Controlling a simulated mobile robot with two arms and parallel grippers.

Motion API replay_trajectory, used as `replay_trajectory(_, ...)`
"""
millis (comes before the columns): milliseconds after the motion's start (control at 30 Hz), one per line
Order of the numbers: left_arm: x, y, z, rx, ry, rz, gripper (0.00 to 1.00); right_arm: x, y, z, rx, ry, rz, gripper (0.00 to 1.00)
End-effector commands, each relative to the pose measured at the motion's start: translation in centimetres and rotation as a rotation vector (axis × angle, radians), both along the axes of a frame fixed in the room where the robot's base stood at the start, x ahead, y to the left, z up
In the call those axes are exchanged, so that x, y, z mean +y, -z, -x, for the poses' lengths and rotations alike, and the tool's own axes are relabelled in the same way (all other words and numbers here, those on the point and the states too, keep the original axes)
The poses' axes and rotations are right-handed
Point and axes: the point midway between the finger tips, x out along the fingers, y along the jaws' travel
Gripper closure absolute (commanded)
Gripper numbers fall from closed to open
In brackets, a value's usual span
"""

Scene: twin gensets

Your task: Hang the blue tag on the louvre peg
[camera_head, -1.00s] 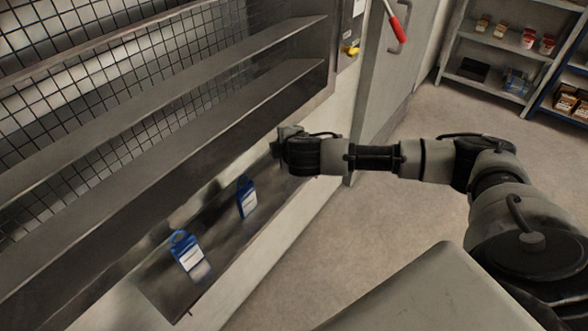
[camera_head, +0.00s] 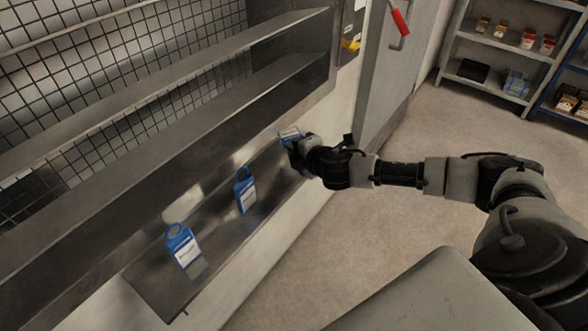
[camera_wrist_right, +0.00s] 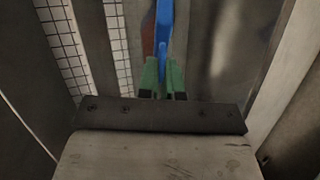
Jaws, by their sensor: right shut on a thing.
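My right gripper (camera_head: 294,149) is shut on a blue tag (camera_head: 289,133) with a pale label, over the far end of the metal ledge. In the right wrist view, the blue tag (camera_wrist_right: 164,38) shows edge-on between the green fingertips (camera_wrist_right: 162,77). Two more blue tags, each with a loop top and white label, are on the ledge: a near one (camera_head: 184,248) and a middle one (camera_head: 245,190). The louvre slats (camera_head: 165,110) run along the left above the ledge. I cannot make out a peg on them. My left gripper is not in view.
The metal ledge (camera_head: 160,285) runs below the slats, with wire mesh (camera_head: 160,45) behind. A grey door with a red handle (camera_head: 400,22) stands beyond. A yellow item (camera_head: 352,45) is on the wall. Stocked shelves (camera_head: 495,50) are at upper right. The floor (camera_head: 390,225) is open.

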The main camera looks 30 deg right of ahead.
Motion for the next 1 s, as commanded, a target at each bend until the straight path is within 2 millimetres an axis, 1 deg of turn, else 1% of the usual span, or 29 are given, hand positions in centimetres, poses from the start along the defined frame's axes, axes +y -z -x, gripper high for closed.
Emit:
replay_trajectory(33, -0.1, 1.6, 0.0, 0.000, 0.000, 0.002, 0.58, 0.0, 1.5, 0.0, 0.000, 0.000, 0.001, 1.00)
replay_trajectory(200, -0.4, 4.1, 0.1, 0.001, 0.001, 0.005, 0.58, 0.0, 4.0, 0.0, 0.000, 0.000, 0.001, 1.00)
replay_trajectory(300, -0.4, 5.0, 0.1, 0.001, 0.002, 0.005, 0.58, 0.0, 5.2, 0.0, 0.001, 0.000, -0.001, 1.00)
replay_trajectory(400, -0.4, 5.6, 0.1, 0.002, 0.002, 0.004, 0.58, 0.0, 6.1, 0.0, 0.001, 0.001, -0.001, 1.00)
replay_trajectory(533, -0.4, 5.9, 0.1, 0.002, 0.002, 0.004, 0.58, 0.0, 6.5, 0.0, 0.000, 0.001, -0.001, 1.00)
replay_trajectory(767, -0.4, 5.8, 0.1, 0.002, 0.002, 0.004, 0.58, 0.0, 6.4, 0.0, 0.000, 0.001, -0.001, 1.00)
replay_trajectory(800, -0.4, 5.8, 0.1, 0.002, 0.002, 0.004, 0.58, 0.0, 6.4, 0.0, 0.000, 0.001, -0.001, 0.91)
replay_trajectory(900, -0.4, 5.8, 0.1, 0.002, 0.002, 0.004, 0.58, 0.0, 6.4, 0.0, 0.000, 0.001, -0.001, 0.77)
replay_trajectory(1000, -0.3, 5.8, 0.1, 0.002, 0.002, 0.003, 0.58, 0.0, 6.4, 0.0, 0.000, 0.001, -0.001, 0.77)
